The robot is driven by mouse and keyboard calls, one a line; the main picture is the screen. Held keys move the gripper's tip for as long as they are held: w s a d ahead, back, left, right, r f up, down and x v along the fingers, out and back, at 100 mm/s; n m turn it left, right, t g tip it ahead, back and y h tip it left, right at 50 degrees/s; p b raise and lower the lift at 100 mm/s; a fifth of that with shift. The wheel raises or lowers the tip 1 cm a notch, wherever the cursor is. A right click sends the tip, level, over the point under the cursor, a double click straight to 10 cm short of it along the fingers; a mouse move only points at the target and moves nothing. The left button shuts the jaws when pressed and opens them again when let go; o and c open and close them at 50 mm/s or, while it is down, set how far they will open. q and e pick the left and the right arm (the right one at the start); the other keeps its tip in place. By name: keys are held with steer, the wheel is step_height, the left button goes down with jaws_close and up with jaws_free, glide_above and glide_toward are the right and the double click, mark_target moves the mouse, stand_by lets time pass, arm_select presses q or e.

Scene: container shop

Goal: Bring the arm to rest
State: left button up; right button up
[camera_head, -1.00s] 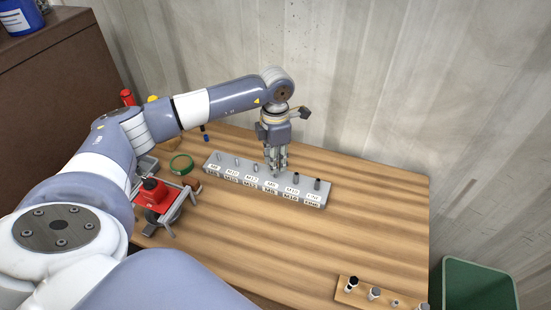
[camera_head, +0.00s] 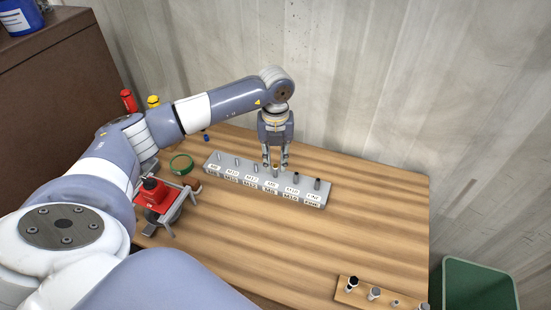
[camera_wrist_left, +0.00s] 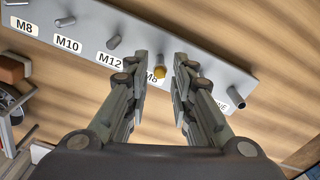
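My left arm (camera_head: 215,100) reaches in from the left over the wooden table. Its gripper (camera_head: 276,163) points down, just above the grey labelled rack (camera_head: 228,172). In the wrist view, labels M8, M10 and M12 read along the rack, and the label nearest the gripper is partly hidden. My right gripper is in neither view.
A green tape ring (camera_head: 181,164) and a red device on a grey stand (camera_head: 154,191) lie left of the rack. A wooden strip with small parts (camera_head: 378,297) is at the front right. A green bin (camera_head: 478,284) stands beside the table. The table's middle is clear.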

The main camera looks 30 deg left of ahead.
arm_select(q)
steer(key=n, duration=1.1)
steer(key=shift+n, duration=0.4)
steer(key=n, duration=1)
jaws_close()
